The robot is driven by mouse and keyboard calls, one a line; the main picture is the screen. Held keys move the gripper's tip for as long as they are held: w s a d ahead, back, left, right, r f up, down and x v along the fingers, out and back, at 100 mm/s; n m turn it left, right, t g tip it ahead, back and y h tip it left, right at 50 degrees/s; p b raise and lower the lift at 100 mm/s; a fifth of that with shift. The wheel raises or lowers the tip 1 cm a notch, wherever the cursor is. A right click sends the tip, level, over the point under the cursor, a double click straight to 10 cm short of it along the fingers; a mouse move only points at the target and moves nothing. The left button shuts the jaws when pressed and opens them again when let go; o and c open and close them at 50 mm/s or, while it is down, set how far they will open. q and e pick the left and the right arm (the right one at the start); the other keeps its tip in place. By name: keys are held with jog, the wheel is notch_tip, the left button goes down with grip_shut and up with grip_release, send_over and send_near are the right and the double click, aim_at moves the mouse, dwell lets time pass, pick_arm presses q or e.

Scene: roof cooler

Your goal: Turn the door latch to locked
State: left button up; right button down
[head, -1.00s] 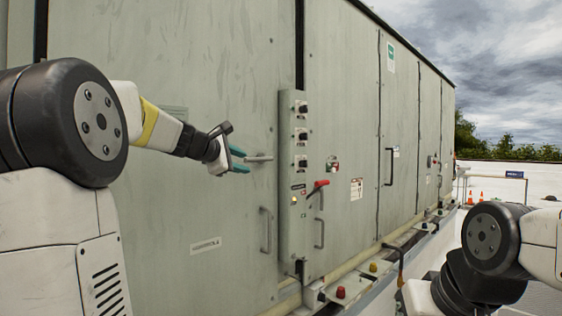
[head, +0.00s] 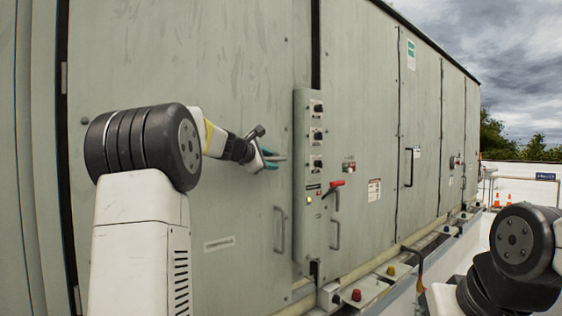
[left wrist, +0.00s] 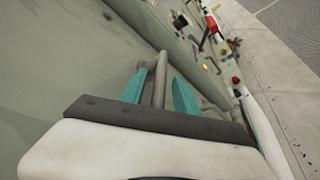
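The door latch (head: 280,158) is a small grey lever on the pale green door (head: 235,90). In the head view it points left, roughly level. My left gripper (head: 268,159) has teal fingers and stands at the lever, one finger above it and one below. In the left wrist view the latch (left wrist: 160,82) runs as a grey bar between the teal fingers (left wrist: 161,92), with a gap seen at both sides, so the gripper looks open around it. The latch's pivot end is small and partly hidden in the head view. My right gripper is out of view.
A control panel (head: 308,220) with black knobs stands just right of the latch, with a red handle (head: 333,186) beside it. A door pull (head: 280,230) sits below. A ledge with a red knob (head: 356,295) runs along the base. Orange cones (head: 497,200) stand far right.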

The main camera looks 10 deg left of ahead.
pick_arm(q)
jog(key=shift+c, duration=0.5)
grip_shut()
dwell(0.8)
